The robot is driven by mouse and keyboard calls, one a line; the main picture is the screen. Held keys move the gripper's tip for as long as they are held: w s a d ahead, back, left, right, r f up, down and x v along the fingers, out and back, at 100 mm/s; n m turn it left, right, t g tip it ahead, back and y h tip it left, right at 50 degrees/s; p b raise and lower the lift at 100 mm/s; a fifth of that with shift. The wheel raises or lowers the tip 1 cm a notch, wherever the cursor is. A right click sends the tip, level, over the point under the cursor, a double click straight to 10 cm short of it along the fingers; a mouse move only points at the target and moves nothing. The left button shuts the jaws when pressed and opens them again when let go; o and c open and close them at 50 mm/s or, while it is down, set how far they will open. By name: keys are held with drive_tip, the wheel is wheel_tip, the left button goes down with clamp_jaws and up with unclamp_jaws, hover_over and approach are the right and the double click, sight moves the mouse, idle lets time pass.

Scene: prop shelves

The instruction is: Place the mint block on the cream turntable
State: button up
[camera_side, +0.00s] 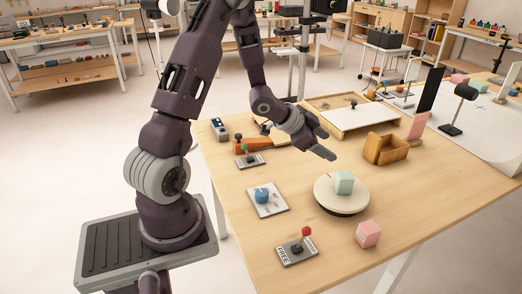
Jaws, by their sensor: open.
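The mint block (344,182) rests on top of the cream turntable (326,197), a little right of its middle. The turntable is a low round disc on the wooden table. My gripper (328,148) is above the table, behind and a little left of the block in the picture. It is apart from the block, and its jaws are open with nothing seen between them.
A red-knobbed lever (298,246) and a blue-knob panel (266,198) stand to the left. A wooden bin (385,148) and a shallow box with a white lid (350,116) are behind.

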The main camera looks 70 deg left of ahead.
drive_tip(key=s+d+r+n+g+y, duration=0.1)
drive_tip(key=s+d+r+n+y, duration=0.15)
drive_tip(key=s+r, duration=0.4)
drive_tip(key=s+d+r+n+g+y, duration=0.1)
drive_tip(key=s+d+r, duration=0.35)
drive_tip(key=r, duration=0.35)
drive_tip(key=s+d+g+h, duration=0.1)
drive_tip(key=s+d, duration=0.4)
drive_tip(key=s, duration=0.3)
drive_tip(key=s+d+r+n+g+h, duration=0.1)
drive_tip(key=s+d, duration=0.3)
drive_tip(key=s, duration=0.5)
drive_tip(key=shift+d+r+h, duration=0.3)
drive_tip(key=shift+d+h, duration=0.05)
drive_tip(key=shift+h, duration=0.1)
drive_tip(key=shift+w, duration=0.1)
drive_tip(key=shift+c, duration=0.2)
